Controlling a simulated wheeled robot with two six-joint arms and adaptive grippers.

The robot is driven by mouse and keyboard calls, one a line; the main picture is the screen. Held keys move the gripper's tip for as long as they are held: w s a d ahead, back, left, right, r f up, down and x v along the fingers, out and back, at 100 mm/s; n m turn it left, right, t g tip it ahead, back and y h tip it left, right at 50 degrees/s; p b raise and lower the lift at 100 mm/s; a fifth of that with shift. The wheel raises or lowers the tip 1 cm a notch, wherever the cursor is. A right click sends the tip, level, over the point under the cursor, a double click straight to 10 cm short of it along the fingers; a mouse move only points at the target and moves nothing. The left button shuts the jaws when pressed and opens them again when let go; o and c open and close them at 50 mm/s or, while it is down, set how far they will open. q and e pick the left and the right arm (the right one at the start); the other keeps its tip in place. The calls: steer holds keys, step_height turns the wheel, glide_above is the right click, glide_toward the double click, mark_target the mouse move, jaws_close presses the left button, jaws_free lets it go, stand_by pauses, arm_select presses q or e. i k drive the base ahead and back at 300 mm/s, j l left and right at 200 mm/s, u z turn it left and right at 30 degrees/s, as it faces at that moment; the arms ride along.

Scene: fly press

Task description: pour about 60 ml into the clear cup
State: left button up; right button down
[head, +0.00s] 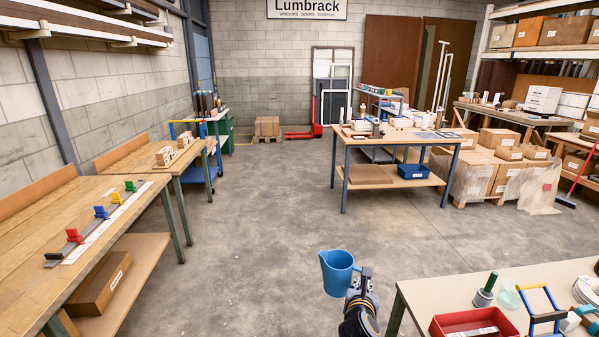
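A blue jug (337,272) is in the lower middle of the head view, in the air over the floor and left of the near right table. It looks about upright, with its spout to the left; its contents cannot be made out. My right gripper (361,282) is at the jug's right side and appears shut on its handle; the fingertips are partly hidden. A clear, greenish cup (510,296) stands on the near right table, well to the right of the jug and apart from it. My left gripper is not in view.
The near right table (425,296) also holds a red tray (440,326), a grey holder with a green handle (484,292), a blue-and-yellow frame (541,310) and white rolls (588,288). A workbench (30,265) with coloured clamps stands left. The floor (240,230) between is clear.

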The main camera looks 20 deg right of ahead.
mark_target(510, 301)
steer(key=i+l+z, duration=0.1)
steer(key=i+z, duration=0.15)
steer(key=i, duration=1.2)
steer(key=i+u, duration=0.15)
steer(key=i, duration=0.95)
steer(key=k+l+z, duration=0.1)
steer(key=z, duration=2.25)
steer(key=i+l, duration=0.1)
steer(key=l, duration=0.45)
